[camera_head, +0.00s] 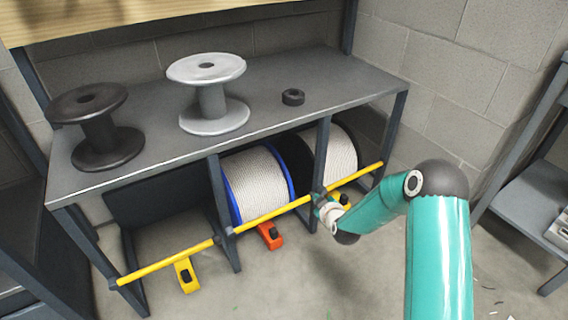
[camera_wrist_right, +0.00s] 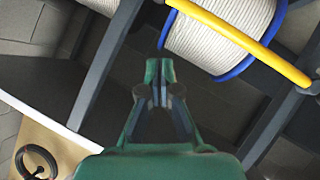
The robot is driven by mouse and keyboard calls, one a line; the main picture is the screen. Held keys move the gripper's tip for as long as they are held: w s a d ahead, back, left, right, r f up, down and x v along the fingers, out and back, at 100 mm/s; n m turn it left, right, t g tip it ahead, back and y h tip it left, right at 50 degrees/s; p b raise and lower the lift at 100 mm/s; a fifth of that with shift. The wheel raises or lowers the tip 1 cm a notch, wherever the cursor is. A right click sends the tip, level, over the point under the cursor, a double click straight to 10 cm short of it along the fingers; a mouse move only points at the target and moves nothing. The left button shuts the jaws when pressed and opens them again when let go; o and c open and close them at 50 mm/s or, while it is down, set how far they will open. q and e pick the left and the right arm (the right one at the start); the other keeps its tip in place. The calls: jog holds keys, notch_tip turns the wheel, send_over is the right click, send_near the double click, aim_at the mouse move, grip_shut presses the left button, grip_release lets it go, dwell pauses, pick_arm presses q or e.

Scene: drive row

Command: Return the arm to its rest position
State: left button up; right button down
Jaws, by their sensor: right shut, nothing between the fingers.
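My right arm (camera_head: 438,250), teal with a dark grey elbow, comes in from the lower right and bends left towards the rack. Its gripper (camera_head: 319,198) is small and partly hard to make out, close to the yellow bar at the rack's right upright. I cannot tell whether it touches the rack. In the right wrist view the green fingers of the gripper (camera_wrist_right: 160,72) are shut and hold nothing. My left arm and gripper do not show.
A grey rack (camera_head: 290,68) carries a black spool (camera_head: 98,130), a silver spool (camera_head: 211,100) and a dark ring (camera_head: 293,97). Below are a blue-rimmed cable reel (camera_head: 258,183), another reel (camera_head: 335,155) and a yellow bar (camera_head: 165,262). Another shelf (camera_head: 530,200) stands at right; floor between is mostly open.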

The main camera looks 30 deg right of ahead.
jog(key=s+a+f+g+y, duration=0.1)
jog(key=s+a+f, duration=0.2)
jog(key=a, duration=0.3)
jog(key=s+a+f+n+g+y, duration=0.1)
jog(key=s+a+f+g+y, duration=0.15)
jog(key=a, duration=0.35)
jog(key=s+a+f+y, duration=0.1)
jog(key=s+a+f, duration=0.25)
jog(key=a, duration=0.25)
jog(key=s+a+f+m+g+y, duration=0.1)
jog(key=s+a+f+m+g, duration=0.15)
jog(key=s, duration=0.45)
jog(key=s+a+f+m+g+y, duration=0.1)
jog(key=s+a+m+g, duration=0.2)
jog(key=s, duration=0.5)
jog(key=s+a+f+m+g+y, duration=0.1)
jog(key=s+a+f+g, duration=0.1)
jog(key=s+a, duration=0.35)
notch_tip(320, 180, up, 37)
jog(key=s+d+p, duration=0.1)
jog(key=d+p, duration=0.1)
jog(key=p, duration=3.4)
jog(key=shift+s+m+p, duration=0.15)
jog(key=shift+m+p, duration=0.2)
jog(key=shift+h, duration=0.25)
